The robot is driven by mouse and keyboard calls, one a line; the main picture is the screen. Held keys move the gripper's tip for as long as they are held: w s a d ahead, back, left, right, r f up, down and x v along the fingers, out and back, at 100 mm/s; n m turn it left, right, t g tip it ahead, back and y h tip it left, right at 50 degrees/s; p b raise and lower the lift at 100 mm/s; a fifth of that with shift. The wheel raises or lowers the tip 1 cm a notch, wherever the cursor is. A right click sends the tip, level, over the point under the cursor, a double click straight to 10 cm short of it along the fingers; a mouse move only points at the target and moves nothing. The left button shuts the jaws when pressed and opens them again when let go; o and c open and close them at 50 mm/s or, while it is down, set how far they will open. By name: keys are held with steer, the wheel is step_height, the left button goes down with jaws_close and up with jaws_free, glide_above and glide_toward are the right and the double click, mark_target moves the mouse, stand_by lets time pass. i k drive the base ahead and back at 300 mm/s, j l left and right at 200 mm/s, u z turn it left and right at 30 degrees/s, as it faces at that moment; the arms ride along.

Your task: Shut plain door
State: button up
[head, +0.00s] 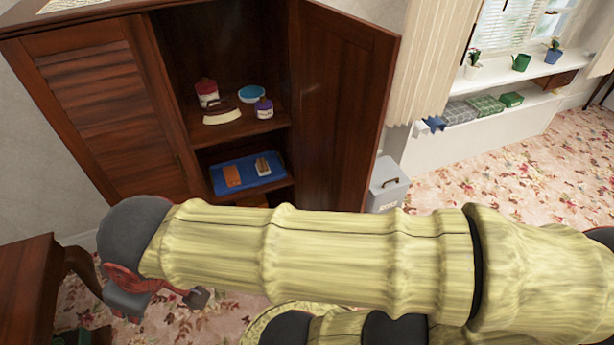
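The plain door (343,110) is the right door of a dark wooden cabinet (183,82). It stands wide open, swung out to the right, and its flat panelled face shows. The cabinet's left door (100,105) is slatted and closed. My gripper (162,302) is at the lower left, in front of and below the cabinet, well to the left of the plain door and not touching it. Its fingertips look spread apart with nothing between them. My arm crosses the lower picture and hides the lower part of the cabinet and the plain door's bottom end.
Cabinet shelves hold jars (207,93), a blue bowl (251,93) and a blue tray (247,181). A grey bin (387,185) stands just right of the plain door. A wooden table (28,290) is at the lower left. Flowered carpet (490,175) is open at right.

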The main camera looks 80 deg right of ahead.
mark_target(343, 64)
steer(key=k+l+u, duration=0.25)
steer(key=u, duration=0.2)
steer(key=k+l+u, duration=0.2)
steer(key=u, duration=0.25)
steer(key=k+u, duration=0.7)
steer(key=u, duration=0.2)
steer(key=k+j+u, duration=0.15)
steer(key=k+u, duration=0.25)
steer(key=k+l+z, duration=0.1)
steer(key=k+z, duration=0.25)
steer(key=k+l+z, duration=0.15)
steer(key=z, duration=0.2)
steer(key=k+l+z, duration=0.25)
steer(key=z, duration=1.65)
steer(key=k+j+u, duration=0.1)
steer(key=k+j, duration=0.2)
steer(key=k+j+u, duration=0.15)
steer(key=k+j, duration=0.15)
steer(key=j, duration=0.25)
